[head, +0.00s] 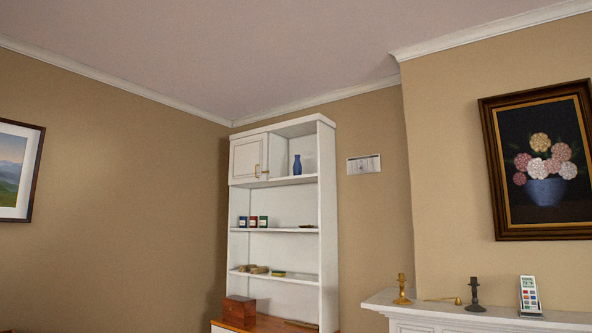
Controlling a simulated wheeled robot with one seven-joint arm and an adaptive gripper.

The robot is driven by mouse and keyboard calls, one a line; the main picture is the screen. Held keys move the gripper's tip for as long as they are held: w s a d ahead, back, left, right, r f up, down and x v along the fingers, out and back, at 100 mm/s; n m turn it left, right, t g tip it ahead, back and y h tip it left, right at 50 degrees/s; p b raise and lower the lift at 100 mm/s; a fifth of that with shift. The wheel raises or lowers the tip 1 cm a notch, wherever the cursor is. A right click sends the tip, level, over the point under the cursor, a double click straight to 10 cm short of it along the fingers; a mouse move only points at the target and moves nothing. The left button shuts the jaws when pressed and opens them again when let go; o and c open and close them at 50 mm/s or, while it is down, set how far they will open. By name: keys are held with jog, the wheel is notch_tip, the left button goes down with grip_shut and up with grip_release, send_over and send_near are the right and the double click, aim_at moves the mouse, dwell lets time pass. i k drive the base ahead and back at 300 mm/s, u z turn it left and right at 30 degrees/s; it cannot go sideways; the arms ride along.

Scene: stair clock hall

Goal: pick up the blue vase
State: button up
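The blue vase (297,165) stands upright on the upper shelf of a tall white shelf unit (327,220). It is in the open compartment, to the right of a small white cupboard door (246,160) that looks shut. Nothing hides the vase in the head view. My gripper is not in view.
Lower shelves hold several small jars (253,221) and small objects. A wooden box (240,310) sits at the unit's base. A white mantel (440,308) at the right bears a brass candlestick (402,290) and a dark one (475,294). The floor is out of view.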

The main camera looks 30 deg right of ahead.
aim_at(297, 168)
jog(key=z, duration=0.35)
jog(key=i, duration=2.25)
jog(key=z, duration=0.6)
jog(key=i, duration=1.7)
jog(key=z, duration=0.05)
